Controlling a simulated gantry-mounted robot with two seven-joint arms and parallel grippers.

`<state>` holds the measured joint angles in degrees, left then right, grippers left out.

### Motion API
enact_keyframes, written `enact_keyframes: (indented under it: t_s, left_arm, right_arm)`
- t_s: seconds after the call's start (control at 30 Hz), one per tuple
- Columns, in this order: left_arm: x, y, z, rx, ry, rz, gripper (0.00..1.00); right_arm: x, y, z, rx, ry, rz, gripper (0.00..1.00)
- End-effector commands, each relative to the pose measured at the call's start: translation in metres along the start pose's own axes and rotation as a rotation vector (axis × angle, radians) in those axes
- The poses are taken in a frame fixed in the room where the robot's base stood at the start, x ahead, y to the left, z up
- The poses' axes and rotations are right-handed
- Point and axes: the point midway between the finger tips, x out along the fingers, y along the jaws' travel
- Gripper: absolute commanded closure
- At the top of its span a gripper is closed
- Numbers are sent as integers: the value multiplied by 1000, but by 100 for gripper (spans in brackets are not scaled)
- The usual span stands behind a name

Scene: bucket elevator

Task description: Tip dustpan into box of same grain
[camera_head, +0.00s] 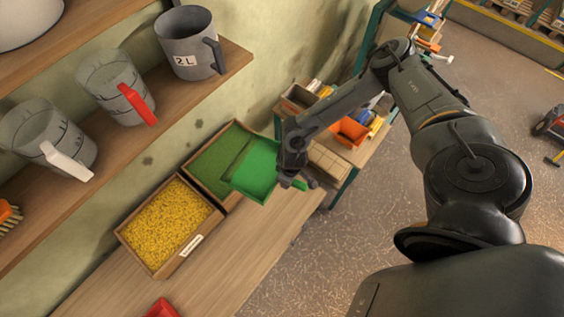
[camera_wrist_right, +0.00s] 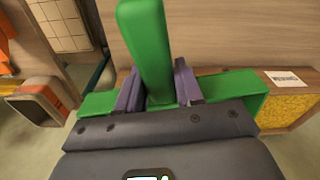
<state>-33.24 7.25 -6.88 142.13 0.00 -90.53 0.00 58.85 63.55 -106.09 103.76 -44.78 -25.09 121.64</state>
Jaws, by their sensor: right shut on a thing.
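My right gripper (camera_head: 296,168) is shut on the handle of a green dustpan (camera_head: 255,174). In the right wrist view, the fingers (camera_wrist_right: 158,88) clasp the green handle (camera_wrist_right: 142,40), and part of the pan (camera_wrist_right: 238,88) shows behind them. The pan hangs over the right part of a wooden box (camera_head: 205,192) of green grain (camera_head: 212,160) and hides some of it. I cannot tell whether it touches the box or whether grain lies in it. A second wooden box (camera_head: 168,270) of yellow grain (camera_head: 165,222) stands beside it, labelled in front. My left gripper is not in view.
The bench (camera_head: 240,255) is bare in front of the boxes, except for a red object (camera_head: 162,308). A shelf above holds a grey 2L jug (camera_head: 185,40) and two clear jugs. A cluttered lower table (camera_head: 330,160) stands to the right.

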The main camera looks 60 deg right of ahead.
Motion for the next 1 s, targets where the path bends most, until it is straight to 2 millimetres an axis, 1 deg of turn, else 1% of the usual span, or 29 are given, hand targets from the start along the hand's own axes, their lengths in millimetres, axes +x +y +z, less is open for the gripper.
enact_keyframes:
  t_s: [0.03, 0.17, 0.27, 0.53, 0.57, 0.7, 0.8, 1.0]
  left_arm:
    - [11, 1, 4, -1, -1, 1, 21]
    - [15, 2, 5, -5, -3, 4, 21]
    - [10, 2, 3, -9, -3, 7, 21]
    - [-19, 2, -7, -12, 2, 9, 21]
    - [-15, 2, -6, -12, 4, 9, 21]
    - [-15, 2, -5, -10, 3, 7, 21]
    - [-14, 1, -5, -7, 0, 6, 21]
    - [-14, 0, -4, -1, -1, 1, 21]
  right_arm:
    - [13, 0, 6, 1, 25, -2, 100]
    - [17, 0, 6, -1, 73, -1, 100]
    - [12, 0, 5, -1, 79, -1, 100]
    - [-12, 0, 4, -2, 75, -1, 100]
    - [-11, -1, 4, -2, 77, -2, 100]
    - [-20, 0, 3, -1, 76, -2, 100]
    - [-24, 0, 3, -2, 75, -1, 100]
    - [-24, 0, 3, -3, 75, -1, 100]
